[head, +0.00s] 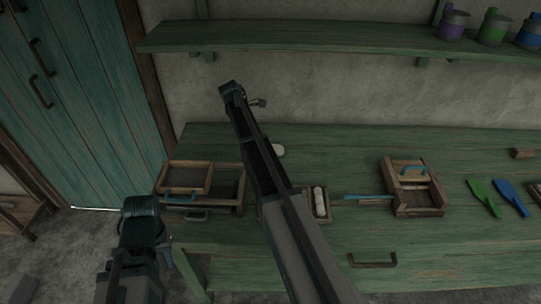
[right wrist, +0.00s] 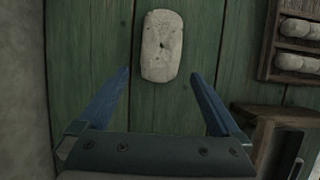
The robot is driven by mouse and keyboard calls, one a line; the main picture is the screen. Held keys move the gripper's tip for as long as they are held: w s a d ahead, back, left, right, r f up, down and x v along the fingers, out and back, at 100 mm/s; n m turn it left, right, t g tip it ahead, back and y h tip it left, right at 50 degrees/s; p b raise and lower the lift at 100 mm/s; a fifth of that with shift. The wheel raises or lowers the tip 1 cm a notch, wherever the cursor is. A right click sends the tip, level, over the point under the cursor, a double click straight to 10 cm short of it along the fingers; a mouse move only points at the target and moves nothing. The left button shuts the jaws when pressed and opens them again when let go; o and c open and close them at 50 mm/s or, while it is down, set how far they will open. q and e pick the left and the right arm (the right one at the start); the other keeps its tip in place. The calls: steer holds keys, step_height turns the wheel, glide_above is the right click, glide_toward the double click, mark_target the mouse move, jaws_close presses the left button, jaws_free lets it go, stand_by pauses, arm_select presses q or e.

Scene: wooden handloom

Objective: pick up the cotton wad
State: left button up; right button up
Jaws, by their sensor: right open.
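The cotton wad (right wrist: 162,46) is a pale, rounded oblong lying flat on the green bench top, near the top of the right wrist view. In the head view it shows as a small white shape (head: 278,150), partly hidden behind my right arm. My right gripper (right wrist: 160,75) is open and empty, its two blue fingers spread on either side below the wad, with no visible contact. In the head view that gripper is hidden by the arm. My left gripper (head: 165,255) is low at the bench's left front, away from the wad; its jaws are unclear.
A wooden tray (head: 240,206) stands at the bench's left, a small box with pale rolls (head: 328,217) at the middle front. A wooden box with a blue handle (head: 432,211) and green and blue paddles (head: 483,190) are right. The back middle bench is clear below a shelf (head: 330,38).

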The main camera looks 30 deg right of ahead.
steer(key=b+x, duration=0.4)
steer(key=x, duration=0.1)
steer(key=shift+s+d+b, duration=0.15)
steer(key=shift+d+b, duration=0.05)
steer(key=shift+b, duration=0.1)
steer(key=shift+r, duration=0.1)
steer(key=c, duration=1.2)
steer(key=shift+r, duration=0.15)
steer(key=shift+c, duration=0.2)
step_height(320, 180, up, 10)
steer(key=p, duration=1)
